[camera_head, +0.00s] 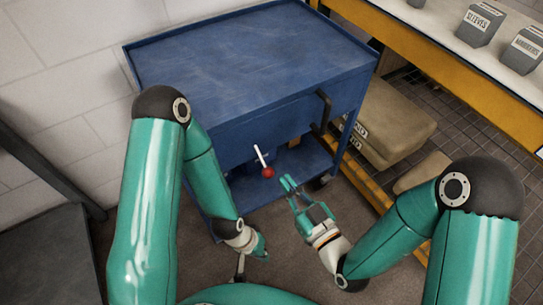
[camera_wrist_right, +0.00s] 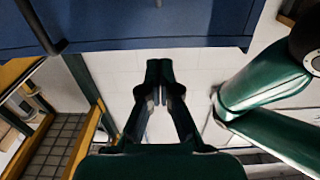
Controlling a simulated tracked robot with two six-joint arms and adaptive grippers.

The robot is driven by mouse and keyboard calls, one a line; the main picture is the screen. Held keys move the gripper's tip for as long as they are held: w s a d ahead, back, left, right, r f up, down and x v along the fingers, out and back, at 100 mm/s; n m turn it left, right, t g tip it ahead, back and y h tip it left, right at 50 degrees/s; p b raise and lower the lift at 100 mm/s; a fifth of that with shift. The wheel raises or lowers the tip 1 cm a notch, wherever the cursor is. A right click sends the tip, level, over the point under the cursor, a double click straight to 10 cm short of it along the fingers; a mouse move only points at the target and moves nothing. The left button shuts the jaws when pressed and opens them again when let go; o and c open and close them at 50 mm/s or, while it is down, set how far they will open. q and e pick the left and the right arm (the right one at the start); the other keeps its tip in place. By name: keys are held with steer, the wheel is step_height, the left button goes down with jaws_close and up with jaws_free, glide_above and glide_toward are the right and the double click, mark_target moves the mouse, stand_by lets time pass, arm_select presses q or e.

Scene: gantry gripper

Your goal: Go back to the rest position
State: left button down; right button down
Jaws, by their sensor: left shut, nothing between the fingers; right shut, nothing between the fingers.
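My right gripper (camera_head: 290,184) is shut and empty in front of the blue cart, low and right of the middle of the head view. Its two fingers meet at the tips in the right wrist view (camera_wrist_right: 160,72). My left gripper (camera_head: 262,248) is lower and further left, seen small at the end of my bent left arm. It is shut with nothing in it, and is partly hidden by its own wrist. Both grippers are apart from the cart.
The blue cart (camera_head: 245,45) has a bare top and a black side handle (camera_head: 321,112). A red ball (camera_head: 268,172) on a white stick shows at its front. A yellow bench (camera_head: 430,62) with grey boxes (camera_head: 480,25) and tan stacked sacks (camera_head: 390,125) stand right. Dark floor lies below.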

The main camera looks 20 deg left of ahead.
stand_by(0.3)
steer(key=w+d+f+m+t+h, duration=0.25)
steer(key=w+d, duration=0.25)
steer(key=d, duration=0.3)
steer(key=s+d+f+m+g+h, duration=0.2)
steer(key=d+f+m+g+h, duration=0.15)
steer(key=d+f, duration=0.45)
steer(key=s+d+f+m+g+h, duration=0.2)
steer(key=d+f+m+g+h, duration=0.15)
steer(key=d+f, duration=0.45)
steer(key=s+a+f+m+g+h, duration=0.1)
steer(key=s+f+g, duration=0.2)
steer(key=s, duration=0.2)
steer(key=s+a+f+m+g, duration=0.1)
steer(key=s+f+m+g, duration=0.15)
steer(key=s, duration=0.35)
step_height(320, 180, up, 15)
steer(key=p, duration=1.5)
steer(key=shift+s+a+n+g+p, duration=0.15)
steer(key=shift+s+n+g+p, duration=0.15)
steer(key=shift+p, duration=0.1)
